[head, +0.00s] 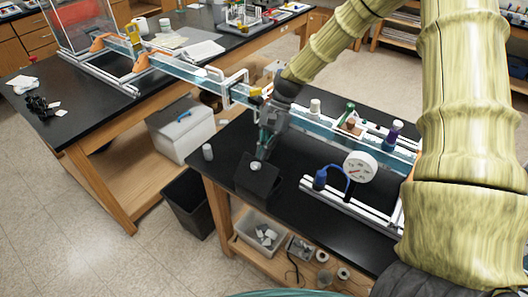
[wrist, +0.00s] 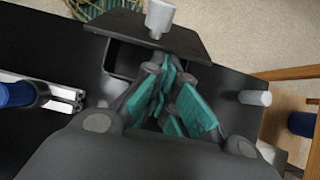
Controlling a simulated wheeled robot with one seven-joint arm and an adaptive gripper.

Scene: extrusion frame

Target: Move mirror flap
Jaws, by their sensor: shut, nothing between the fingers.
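A small black box (head: 265,185) stands on the near black bench, with a pale round knob (head: 255,166) at its top. In the wrist view a dark flat flap (wrist: 195,38) with a pale cylindrical knob (wrist: 160,15) lies over part of a dark open recess (wrist: 120,62). I take this panel to be the mirror flap; no reflecting face shows. My gripper (head: 261,156) is right at the box's top, beside the knob. Its teal-padded fingers (wrist: 168,82) are shut and empty, close to the flap's edge. I cannot tell whether they touch it.
A clear channel (head: 315,128) on a rail runs behind my gripper. A white dial gauge (head: 360,166) and blue bulb (head: 320,178) stand to the right. A small white cylinder (head: 207,152) is at the left bench edge. A dark bin (head: 188,202) stands on the floor.

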